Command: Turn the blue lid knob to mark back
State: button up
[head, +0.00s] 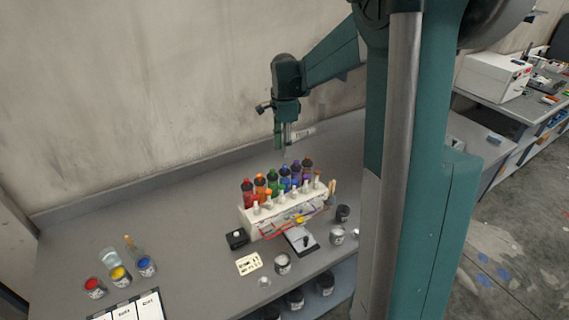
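I cannot clearly make out a lid knob or its marks at this size. Blue items in view are a dark blue bottle (285,181) in the row of coloured bottles and a small can with a blue top (147,264) at the front left. My gripper (285,154) points down above the back of the bottle row, in front of the wall. It appears apart from the bottles. Its fingers are too small to tell whether they are open or shut, and I see nothing clearly held.
A white rack (262,219) holds the bottles. Around it are a black box (237,239), a pale card (248,264) and small pots (282,263). Red (95,287) and yellow (121,275) cans stand left. The grey bench (190,225) is clear between them.

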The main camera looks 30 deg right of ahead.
aim_at(285, 165)
jog(key=shift+f, duration=3.85)
jog(key=c, duration=0.9)
